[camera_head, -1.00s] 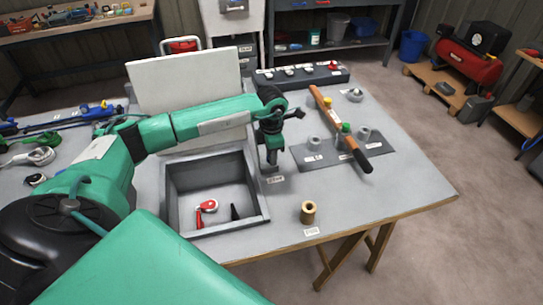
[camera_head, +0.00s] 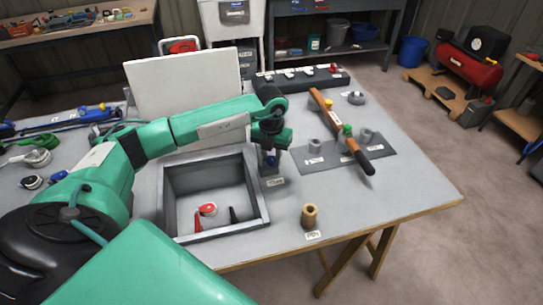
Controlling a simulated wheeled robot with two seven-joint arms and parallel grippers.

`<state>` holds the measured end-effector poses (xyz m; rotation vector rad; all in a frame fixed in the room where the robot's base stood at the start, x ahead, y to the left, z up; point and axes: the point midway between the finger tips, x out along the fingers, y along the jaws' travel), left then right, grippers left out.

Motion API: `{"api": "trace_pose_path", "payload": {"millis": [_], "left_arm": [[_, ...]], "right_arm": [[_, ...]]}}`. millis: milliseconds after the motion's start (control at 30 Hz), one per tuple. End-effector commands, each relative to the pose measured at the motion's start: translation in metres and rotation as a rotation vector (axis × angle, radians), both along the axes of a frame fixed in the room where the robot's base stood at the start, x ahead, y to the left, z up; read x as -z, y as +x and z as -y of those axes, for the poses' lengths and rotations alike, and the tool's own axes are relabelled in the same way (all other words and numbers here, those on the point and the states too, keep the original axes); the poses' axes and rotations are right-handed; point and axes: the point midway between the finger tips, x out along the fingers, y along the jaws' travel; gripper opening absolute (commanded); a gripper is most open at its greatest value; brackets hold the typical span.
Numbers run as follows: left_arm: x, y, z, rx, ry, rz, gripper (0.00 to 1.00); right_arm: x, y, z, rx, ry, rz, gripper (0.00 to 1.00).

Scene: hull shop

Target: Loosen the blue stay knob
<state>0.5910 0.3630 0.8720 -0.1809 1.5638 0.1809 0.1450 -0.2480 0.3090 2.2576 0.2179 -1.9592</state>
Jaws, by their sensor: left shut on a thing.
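The blue stay knob (camera_head: 271,161) shows as a small patch of blue at my left gripper's fingertips, on a small labelled grey mount (camera_head: 273,182) just right of the open box. My left gripper (camera_head: 270,156) points down from above and is shut on the knob. The fingers hide most of the knob. The stay it belongs to is hard to make out behind the gripper and arm. A pale upright panel (camera_head: 165,88) stands behind the box. My right gripper is not in view.
The open grey box (camera_head: 264,205) holds a red round-headed item (camera_head: 207,210) and a small black piece. A wooden-and-black bar (camera_head: 338,125) lies across a grey plate (camera_head: 380,147) on the right. A tan spool (camera_head: 309,216) stands near the front edge. The right front tabletop is clear.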

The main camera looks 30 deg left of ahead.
Motion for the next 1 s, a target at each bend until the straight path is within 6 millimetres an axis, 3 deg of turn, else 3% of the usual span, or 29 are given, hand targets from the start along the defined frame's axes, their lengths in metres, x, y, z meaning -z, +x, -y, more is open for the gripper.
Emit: {"api": "trace_pose_path", "payload": {"millis": [500, 667, 1000], "left_arm": [[-0.001, 0.000, -0.001, -0.332, 0.000, 0.001, 0.06], [-0.001, 0.000, 0.000, -0.371, 0.000, 0.001, 0.06], [-0.001, 0.000, 0.000, -0.390, 0.000, 0.001, 0.06]], "right_arm": [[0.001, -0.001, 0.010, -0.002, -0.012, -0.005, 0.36], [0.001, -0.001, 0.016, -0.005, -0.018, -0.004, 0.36], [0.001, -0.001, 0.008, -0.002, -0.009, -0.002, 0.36]]}}
